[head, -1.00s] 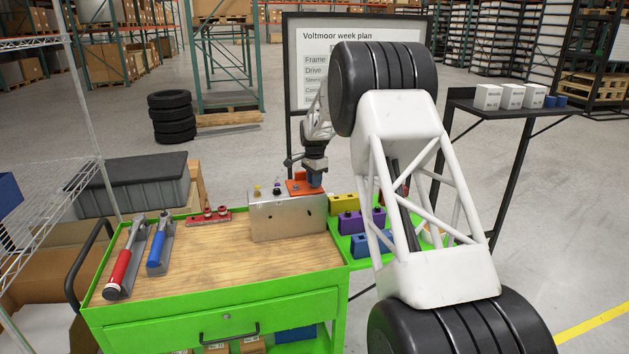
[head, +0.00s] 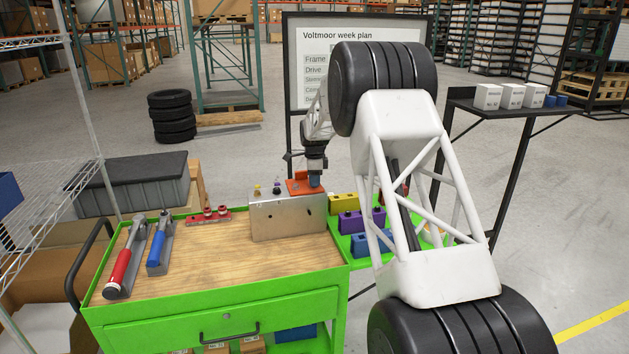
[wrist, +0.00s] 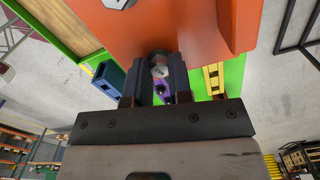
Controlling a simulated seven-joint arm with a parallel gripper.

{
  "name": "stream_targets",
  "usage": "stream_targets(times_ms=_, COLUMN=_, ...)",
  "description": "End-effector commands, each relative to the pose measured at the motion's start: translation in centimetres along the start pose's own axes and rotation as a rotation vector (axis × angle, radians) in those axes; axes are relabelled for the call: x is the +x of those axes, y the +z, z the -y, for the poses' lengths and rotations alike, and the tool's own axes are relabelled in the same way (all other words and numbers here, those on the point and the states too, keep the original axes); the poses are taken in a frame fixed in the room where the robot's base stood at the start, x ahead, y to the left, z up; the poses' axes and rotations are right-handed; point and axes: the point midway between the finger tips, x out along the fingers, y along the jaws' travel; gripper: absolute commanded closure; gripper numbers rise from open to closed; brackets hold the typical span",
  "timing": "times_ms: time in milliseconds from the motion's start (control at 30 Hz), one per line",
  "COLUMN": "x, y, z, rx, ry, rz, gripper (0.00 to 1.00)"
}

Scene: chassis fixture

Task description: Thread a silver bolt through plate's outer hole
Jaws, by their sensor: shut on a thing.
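The orange plate (head: 297,188) sits on top of the silver metal box (head: 283,219). In the wrist view the orange plate (wrist: 150,25) fills the top middle, with a raised wall at its right. A silver hex bolt head (wrist: 118,3) shows at the top edge of that view. My gripper (head: 315,182) is at the plate's right end in the head view. In the wrist view my gripper (wrist: 160,72) is shut on a silver bolt (wrist: 159,71), partly hidden between the fingers at the plate's edge. Whether the bolt is inside the outer hole cannot be told.
Yellow (head: 343,203), purple (head: 349,222) and blue (head: 367,244) blocks stand right of the metal box. A red holder (head: 209,217) and two tools with red (head: 120,270) and blue (head: 156,249) handles lie to the left. The wooden worktop (head: 240,265) is clear in front.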

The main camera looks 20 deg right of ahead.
Motion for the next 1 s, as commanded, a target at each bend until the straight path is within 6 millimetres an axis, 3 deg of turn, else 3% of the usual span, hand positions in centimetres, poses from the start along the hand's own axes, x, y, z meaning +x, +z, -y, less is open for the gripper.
stream_targets(times_ms=533, x=0.05, y=0.0, z=0.0, rx=0.072, ry=0.0, rz=0.0, gripper=1.0)
stream_targets(times_ms=1000, x=0.15, y=-0.01, z=0.0, rx=0.299, ry=0.001, rz=0.0, gripper=1.0)
